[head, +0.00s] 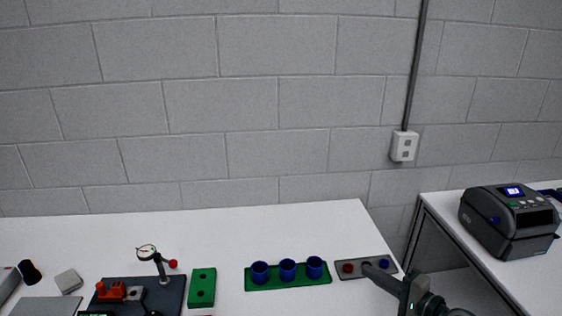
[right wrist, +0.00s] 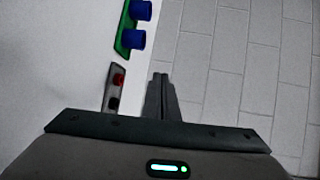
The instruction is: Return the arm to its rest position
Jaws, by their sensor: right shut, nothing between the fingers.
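My right gripper (head: 372,270) comes in from the lower right in the head view, with its fingers over the grey button plate. In the right wrist view its fingers (right wrist: 161,82) are pressed together with nothing between them. The plate also shows left of the fingers in the right wrist view (right wrist: 112,88). My left gripper is not in view.
A green tray (head: 290,285) holds blue cups (head: 287,270). A green block (head: 202,288) and a dial gauge (head: 147,253) on a dark base stand further left. A label printer (head: 508,222) sits on a second table at right, across a gap. A block wall is behind.

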